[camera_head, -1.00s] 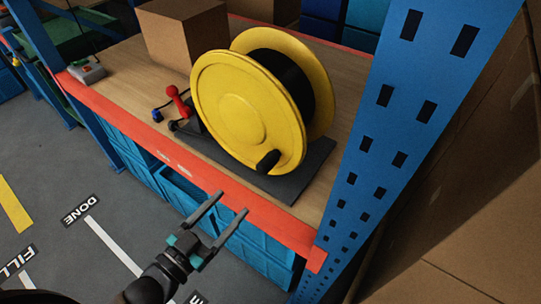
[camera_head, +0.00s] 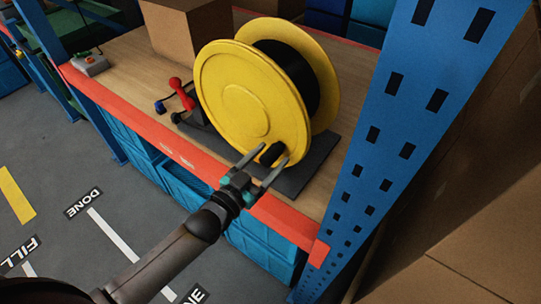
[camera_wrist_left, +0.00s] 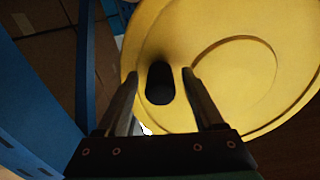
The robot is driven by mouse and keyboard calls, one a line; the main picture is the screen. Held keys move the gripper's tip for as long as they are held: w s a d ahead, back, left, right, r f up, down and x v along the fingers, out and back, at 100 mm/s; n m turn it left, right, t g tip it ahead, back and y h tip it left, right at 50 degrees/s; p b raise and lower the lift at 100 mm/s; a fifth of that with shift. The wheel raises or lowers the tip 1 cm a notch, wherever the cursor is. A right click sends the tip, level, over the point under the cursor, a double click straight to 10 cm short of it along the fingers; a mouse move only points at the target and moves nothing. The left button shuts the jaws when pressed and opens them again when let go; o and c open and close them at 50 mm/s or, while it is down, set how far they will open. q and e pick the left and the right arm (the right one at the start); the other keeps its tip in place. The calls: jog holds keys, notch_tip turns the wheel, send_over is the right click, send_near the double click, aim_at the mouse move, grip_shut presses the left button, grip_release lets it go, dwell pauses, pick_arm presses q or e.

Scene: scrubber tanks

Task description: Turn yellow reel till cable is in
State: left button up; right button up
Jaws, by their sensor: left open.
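The yellow reel (camera_head: 235,100) stands upright on a dark base plate (camera_head: 300,175) on the wooden shelf. Black cable (camera_head: 298,72) is wound between its two discs. A black crank knob (camera_head: 271,154) sticks out low on the near disc. My left gripper (camera_head: 272,166) is open, with its fingers on either side of the knob. In the left wrist view, the knob (camera_wrist_left: 160,84) lies between the two open fingers (camera_wrist_left: 160,92), and the yellow disc fills the right side. I cannot tell if either finger touches it. My right gripper is not in view.
A blue rack post (camera_head: 390,130) rises right of the reel. A cardboard box (camera_head: 187,32) stands behind it. A red lever (camera_head: 183,95) and a blue plug-like piece (camera_head: 161,106) are at its left. A grey box with a red button (camera_head: 90,64) sits far left.

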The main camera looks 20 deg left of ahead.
pick_arm(q)
jog(key=shift+w+d, duration=0.15)
jog(key=shift+w, duration=0.3)
grip_shut()
dwell(0.4)
dwell(0.8)
